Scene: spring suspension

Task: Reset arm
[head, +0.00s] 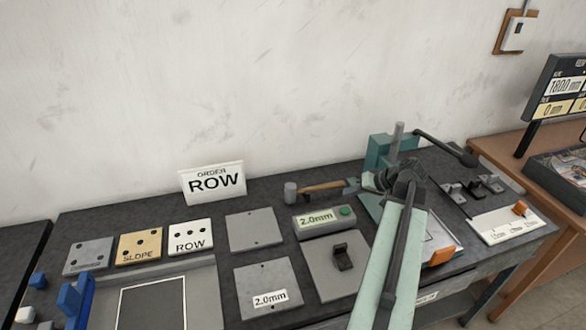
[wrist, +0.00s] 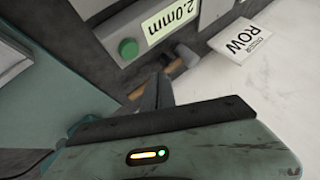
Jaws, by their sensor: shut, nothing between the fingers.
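My arm (head: 388,265) reaches up from the lower right of the head view over the dark bench. My gripper (head: 370,181) is at its far end, in front of the green press (head: 378,152), and looks empty. Its dark fingers also show in the wrist view (wrist: 160,82), closed together and pointing toward the hammer and the grey 2.0mm box (head: 322,221). That box has a green button and also shows in the wrist view (wrist: 140,30). I cannot tell whether the gripper touches the press. My arm hides part of the bench behind it.
Several hole-pattern plates, including the white ROW one (head: 190,237), lie left. A 2.0mm plate (head: 268,287) and a plate with a black block (head: 342,256) lie in front. A white scale card (head: 508,225) lies right.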

